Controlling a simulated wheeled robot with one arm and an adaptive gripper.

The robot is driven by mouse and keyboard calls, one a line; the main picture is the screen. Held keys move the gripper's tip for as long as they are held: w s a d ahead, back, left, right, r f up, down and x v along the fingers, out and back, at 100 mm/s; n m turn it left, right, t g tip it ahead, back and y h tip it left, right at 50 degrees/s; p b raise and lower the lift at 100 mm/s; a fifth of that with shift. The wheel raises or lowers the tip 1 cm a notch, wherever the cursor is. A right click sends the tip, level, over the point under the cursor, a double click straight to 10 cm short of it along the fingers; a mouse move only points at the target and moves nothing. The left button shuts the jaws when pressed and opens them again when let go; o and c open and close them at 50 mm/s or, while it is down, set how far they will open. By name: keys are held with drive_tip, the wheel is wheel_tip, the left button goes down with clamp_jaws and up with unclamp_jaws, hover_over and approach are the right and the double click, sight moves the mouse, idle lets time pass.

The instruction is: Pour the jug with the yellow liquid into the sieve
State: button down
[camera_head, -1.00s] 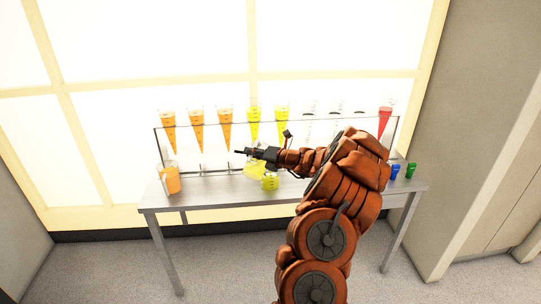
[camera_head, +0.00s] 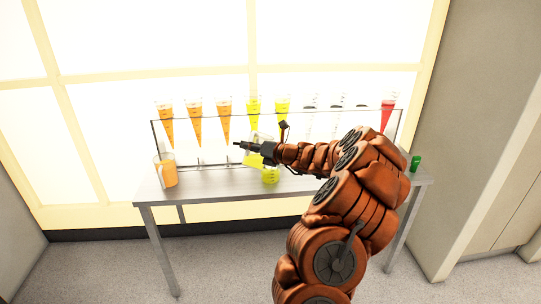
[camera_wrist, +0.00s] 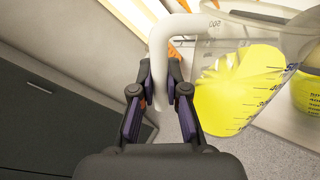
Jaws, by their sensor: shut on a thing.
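My gripper (camera_wrist: 158,78) is shut on the white handle of a clear jug (camera_wrist: 235,80) with yellow liquid and printed marks. In the wrist view the liquid surface slants across the jug, so the jug appears tilted relative to that view. In the head view my gripper (camera_head: 241,145) is above the table, with the jug (camera_head: 257,150) partly hidden beside it. A second yellow-filled container (camera_head: 270,175) is just below it on the table; it also shows at the wrist view's right edge (camera_wrist: 308,92). I cannot make out a sieve.
A clear rack (camera_head: 152,140) along the table's back holds orange, yellow, clear and red cones. An orange jug (camera_head: 166,170) stands at the left and a green cup (camera_head: 415,163) at the right. The table (camera_head: 210,190) front-left is clear.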

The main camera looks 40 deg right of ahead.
drive_tip(key=shift+a, duration=0.1)
drive_tip(key=shift+f, duration=0.15)
drive_tip(key=b, duration=0.1)
drive_tip(key=a+f+n+b, duration=0.1)
drive_tip(key=b, duration=0.1)
drive_tip(key=shift+s+a+n+b, duration=0.1)
drive_tip(key=shift+s+n+b, duration=0.2)
drive_tip(key=shift+s+a+f+n+h+b, duration=0.15)
drive_tip(key=shift+a+n+h+b, duration=0.3)
drive_tip(key=shift+b, duration=0.7)
drive_tip(key=a+f+n+b, duration=0.1)
drive_tip(key=b, duration=0.3)
drive_tip(key=a+f+n+t+b, duration=0.1)
drive_tip(key=f+n+b, duration=0.1)
drive_tip(key=b, duration=0.2)
drive_tip(key=s+a+f+n+b, duration=0.1)
drive_tip(key=n+b, duration=0.1)
drive_tip(key=b, duration=0.2)
drive_tip(key=shift+s+a+f+t+b, duration=0.1)
drive_tip(key=shift+a+f+t+b, duration=0.05)
drive_tip(key=shift+f+t+b, duration=0.15)
idle(3.8)
